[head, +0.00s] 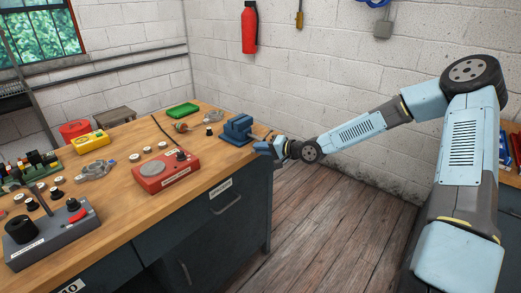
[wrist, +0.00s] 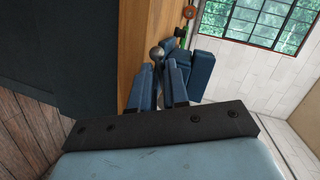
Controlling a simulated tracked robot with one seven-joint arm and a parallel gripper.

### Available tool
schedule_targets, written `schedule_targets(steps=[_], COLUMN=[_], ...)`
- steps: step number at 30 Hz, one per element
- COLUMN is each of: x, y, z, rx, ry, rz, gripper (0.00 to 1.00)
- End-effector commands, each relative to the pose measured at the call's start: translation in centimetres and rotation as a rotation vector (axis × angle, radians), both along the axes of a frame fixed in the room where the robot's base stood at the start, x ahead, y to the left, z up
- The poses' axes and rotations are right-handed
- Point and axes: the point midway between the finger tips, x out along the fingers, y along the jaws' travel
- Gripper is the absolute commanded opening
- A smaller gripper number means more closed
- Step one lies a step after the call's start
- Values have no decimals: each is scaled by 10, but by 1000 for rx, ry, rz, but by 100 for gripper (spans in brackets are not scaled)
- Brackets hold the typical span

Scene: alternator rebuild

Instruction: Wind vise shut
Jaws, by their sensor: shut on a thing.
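The blue vise (head: 237,131) stands on the right end of the wooden workbench, near the edge. It also shows in the wrist view (wrist: 202,70), behind and to the right of my fingers. My gripper (head: 267,147) reaches in from the right at the bench edge, beside the vise. In the wrist view my gripper (wrist: 160,78) is shut on the vise handle (wrist: 157,54), whose round metal knob shows at the fingertips. The rest of the handle is hidden by the fingers. I cannot tell how wide the vise jaws stand.
The workbench (head: 228,168) holds a red tester box (head: 167,172), a green tray (head: 183,110), a grey fixture (head: 52,235) and several small parts left of the vise. A dark cabinet with drawers is below. The wooden floor right of the bench is clear.

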Motion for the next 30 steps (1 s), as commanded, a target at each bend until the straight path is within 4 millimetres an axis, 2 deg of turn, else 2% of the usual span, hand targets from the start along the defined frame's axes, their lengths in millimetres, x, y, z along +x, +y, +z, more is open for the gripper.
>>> schedule_targets(steps=[11,12,18,26,30], x=[-2,-2,-1,-1,-3], y=[2,2,1,0,-6], z=[0,0,0,1,2], rx=[3,3,3,3,3], ry=[4,4,3,2,3], rz=[4,4,3,1,0], gripper=[0,16,35,35,35])
